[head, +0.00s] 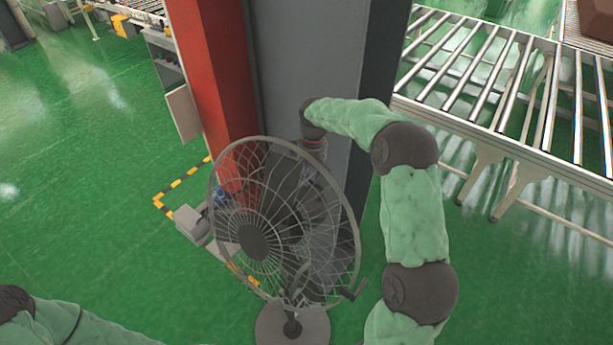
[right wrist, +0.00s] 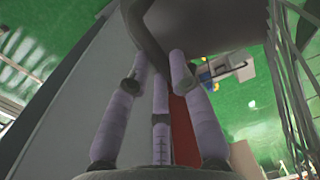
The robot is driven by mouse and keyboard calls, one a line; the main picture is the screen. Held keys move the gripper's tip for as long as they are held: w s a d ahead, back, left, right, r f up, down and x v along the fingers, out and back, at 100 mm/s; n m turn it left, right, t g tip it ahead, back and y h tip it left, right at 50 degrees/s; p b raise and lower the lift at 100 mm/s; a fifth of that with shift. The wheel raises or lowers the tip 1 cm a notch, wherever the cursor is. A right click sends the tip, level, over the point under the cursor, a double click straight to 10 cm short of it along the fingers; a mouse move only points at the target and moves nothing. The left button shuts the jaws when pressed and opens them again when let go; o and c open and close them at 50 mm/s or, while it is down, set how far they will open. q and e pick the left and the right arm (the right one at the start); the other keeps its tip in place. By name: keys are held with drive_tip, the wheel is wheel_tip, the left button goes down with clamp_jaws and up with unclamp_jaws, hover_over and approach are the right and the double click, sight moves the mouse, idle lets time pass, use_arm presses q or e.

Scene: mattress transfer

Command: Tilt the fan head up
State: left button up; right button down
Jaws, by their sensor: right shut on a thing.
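The fan head (head: 253,240) is a round grey wire cage with a dark hub, standing upright in the middle of the head view and facing left toward me. Its round base (head: 292,328) is on the floor below. My right arm reaches over to the far side of the fan. My right gripper (right wrist: 157,66) is shut on a dark curved part at the back of the fan head (right wrist: 152,35); the cage wires partly hide the gripper in the head view. The exact grip contact is hard to make out. My left gripper is out of view; only my left arm shows at the lower left.
A grey and red pillar (head: 300,60) stands close behind the fan and my right wrist. A roller conveyor (head: 500,80) runs along the right. Yellow-black floor marking (head: 180,183) and a small grey box lie left of the pillar. Green floor at left is clear.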

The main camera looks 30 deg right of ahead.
drive_tip(key=shift+r, duration=0.3)
drive_tip(key=c, duration=1.2)
unclamp_jaws()
drive_tip(key=shift+c, duration=0.2)
drive_tip(key=shift+o, duration=0.6)
drive_tip(key=shift+r, duration=0.1)
wheel_tip(320, 180, up, 12)
drive_tip(key=shift+d, duration=0.3)
drive_tip(key=shift+w, duration=0.1)
